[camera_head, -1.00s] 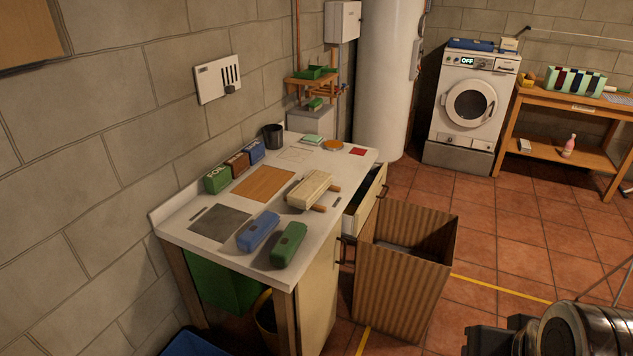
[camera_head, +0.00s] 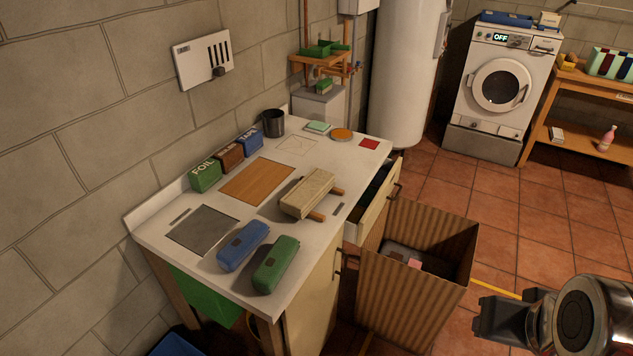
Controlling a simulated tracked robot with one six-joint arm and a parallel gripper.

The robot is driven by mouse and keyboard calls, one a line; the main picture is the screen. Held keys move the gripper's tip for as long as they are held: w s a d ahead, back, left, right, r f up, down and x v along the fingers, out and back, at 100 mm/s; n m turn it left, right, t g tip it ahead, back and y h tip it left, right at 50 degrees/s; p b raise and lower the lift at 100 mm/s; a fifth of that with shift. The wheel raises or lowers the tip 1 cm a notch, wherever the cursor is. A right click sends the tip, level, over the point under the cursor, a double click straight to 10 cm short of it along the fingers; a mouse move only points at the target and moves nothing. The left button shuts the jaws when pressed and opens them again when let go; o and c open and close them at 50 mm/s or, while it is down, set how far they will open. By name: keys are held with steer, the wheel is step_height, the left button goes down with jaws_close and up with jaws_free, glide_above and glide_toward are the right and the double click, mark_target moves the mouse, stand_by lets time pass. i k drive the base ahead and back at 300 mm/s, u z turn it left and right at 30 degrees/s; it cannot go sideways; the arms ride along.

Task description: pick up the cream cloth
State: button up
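A cream, cloth-like piece (camera_head: 308,190) lies over two wooden bars on the white worktop (camera_head: 290,232), near its right edge. It is the only thing in view that fits the cream cloth, and its bar ends stick out to the right. My gripper (camera_head: 484,309) shows as a dark shape at the lower right, beyond the cardboard box and well apart from the cloth. Its fingers are too dark and foreshortened to tell whether they are open. I see nothing held in it.
Blue (camera_head: 243,246) and green (camera_head: 276,264) cases lie at the worktop's front. Foil, twine and tape boxes (camera_head: 205,176) and a dark cup (camera_head: 273,123) line the wall. An open drawer (camera_head: 378,207) and tall cardboard box (camera_head: 408,300) flank the right side.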

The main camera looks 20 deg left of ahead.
mark_target(301, 200)
steer(key=i, duration=0.95)
steer(key=u, duration=4.05)
